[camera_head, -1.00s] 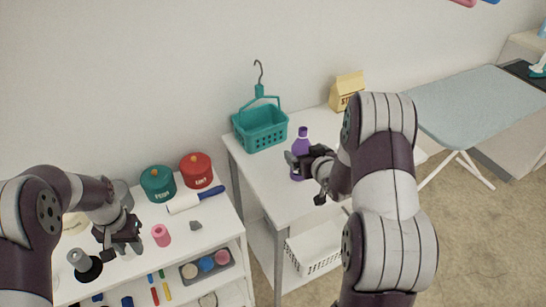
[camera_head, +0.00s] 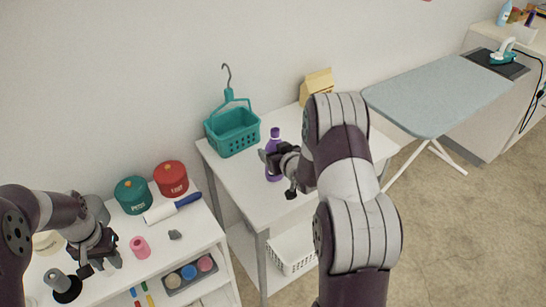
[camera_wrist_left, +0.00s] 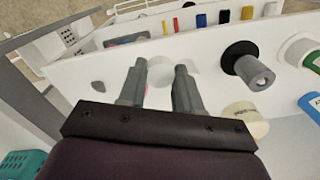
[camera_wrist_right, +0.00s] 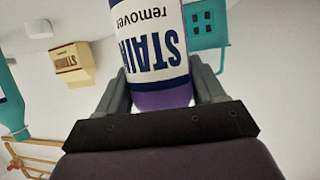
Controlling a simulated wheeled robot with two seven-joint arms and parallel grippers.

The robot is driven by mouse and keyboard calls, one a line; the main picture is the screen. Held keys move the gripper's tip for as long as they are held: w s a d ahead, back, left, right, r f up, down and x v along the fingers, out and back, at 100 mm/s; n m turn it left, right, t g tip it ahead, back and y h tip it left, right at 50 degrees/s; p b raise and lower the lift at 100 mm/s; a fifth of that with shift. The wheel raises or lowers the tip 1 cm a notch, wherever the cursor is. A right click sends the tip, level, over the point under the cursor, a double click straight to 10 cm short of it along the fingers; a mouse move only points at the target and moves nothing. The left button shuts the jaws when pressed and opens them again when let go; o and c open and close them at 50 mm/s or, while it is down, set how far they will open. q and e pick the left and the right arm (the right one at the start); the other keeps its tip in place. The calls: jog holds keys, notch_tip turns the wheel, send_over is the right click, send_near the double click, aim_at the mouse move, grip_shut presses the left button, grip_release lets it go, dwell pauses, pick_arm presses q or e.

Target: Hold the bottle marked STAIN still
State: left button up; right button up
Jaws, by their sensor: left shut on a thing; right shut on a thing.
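The purple bottle (camera_head: 274,140) stands upright on the white table. My right gripper (camera_head: 273,160) is shut around the bottle's body, a finger on each side. My left gripper (camera_head: 106,262) is over the low white shelf at the left. In the left wrist view its two fingers (camera_wrist_left: 160,80) stand a little apart, with a pale, unclear thing (camera_wrist_left: 166,72) between and beyond them. The fingers partly hide that thing.
A teal basket (camera_head: 233,132) and a yellow carton (camera_head: 317,84) stand behind the bottle. On the shelf are green (camera_head: 132,195) and red (camera_head: 171,179) canisters, a lint roller (camera_head: 172,208) and a pink spool (camera_head: 140,247). An ironing board (camera_head: 437,98) stands right.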

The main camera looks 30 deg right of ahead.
aim_at(277, 141)
jog(key=shift+r, duration=0.1)
notch_tip(277, 141, up, 4)
jog(key=shift+r, duration=0.1)
pick_arm(q)
jog(key=shift+r+p, duration=0.45)
pick_arm(e)
jog(key=s+d+r, duration=0.6)
jog(key=d, duration=0.4)
jog(key=shift+r, duration=0.35)
jog(key=o, duration=0.4)
jog(key=c, duration=0.7)
jog(key=shift+f, duration=0.1)
